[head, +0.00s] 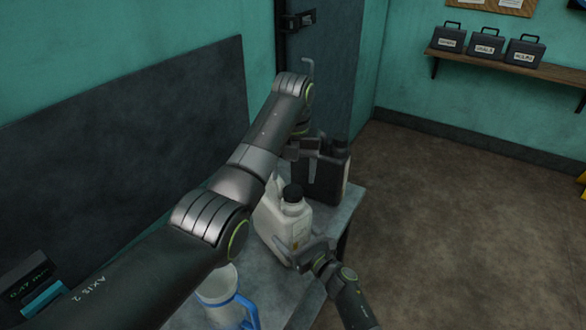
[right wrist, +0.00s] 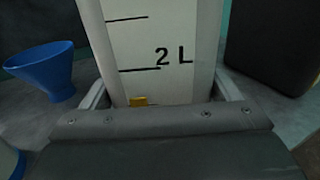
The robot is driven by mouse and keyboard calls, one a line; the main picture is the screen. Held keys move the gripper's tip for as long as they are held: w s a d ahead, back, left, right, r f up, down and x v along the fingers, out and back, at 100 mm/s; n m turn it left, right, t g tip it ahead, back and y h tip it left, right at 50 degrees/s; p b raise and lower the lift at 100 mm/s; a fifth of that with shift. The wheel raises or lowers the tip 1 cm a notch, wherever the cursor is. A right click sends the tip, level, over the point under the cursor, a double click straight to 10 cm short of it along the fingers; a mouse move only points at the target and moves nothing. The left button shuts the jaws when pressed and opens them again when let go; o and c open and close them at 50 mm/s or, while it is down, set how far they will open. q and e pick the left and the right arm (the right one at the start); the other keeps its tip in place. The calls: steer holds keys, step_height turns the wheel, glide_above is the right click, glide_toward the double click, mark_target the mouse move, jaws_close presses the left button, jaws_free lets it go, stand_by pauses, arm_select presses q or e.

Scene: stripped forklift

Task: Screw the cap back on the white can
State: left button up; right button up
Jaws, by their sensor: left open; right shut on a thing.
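The white can (head: 297,222) stands upright on the grey table, and its marked face with "2 L" fills the middle of the right wrist view (right wrist: 160,50). A black cap (head: 293,193) shows on top of the can's neck; I cannot tell whether it is threaded tight. My right gripper (head: 308,252) is shut on the lower body of the white can, with a finger on each side. My left gripper (head: 296,150) is open above and behind the cap, close to the dark can, apart from the cap; its fingertips are partly hidden.
A dark can (head: 325,178) stands behind the white can. A white jug with a blue handle (head: 222,295) is at the front. A blue funnel (right wrist: 42,72) lies left in the right wrist view. The table edge (head: 350,205) is close on the right, with open floor beyond.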

arm_select(q)
steer(key=n, duration=0.6)
steer(key=shift+r, duration=0.2)
steer(key=n, duration=0.4)
steer(key=shift+r+n, duration=0.15)
steer(key=shift+n, duration=0.15)
steer(key=n, duration=0.4)
steer(key=shift+r+n, duration=0.2)
steer(key=shift+n, duration=0.1)
steer(key=n, duration=0.4)
steer(key=shift+r+n, duration=0.15)
steer(key=shift+n, duration=0.15)
steer(key=n, duration=0.6)
steer(key=shift+r, duration=0.2)
steer(key=n, duration=0.4)
steer(key=shift+r+n, duration=0.15)
steer(key=shift+n, duration=0.25)
steer(key=n, duration=0.4)
steer(key=shift+r+n, duration=0.15)
steer(key=shift+n, duration=0.15)
steer(key=n, duration=0.5)
steer(key=shift+r, duration=0.2)
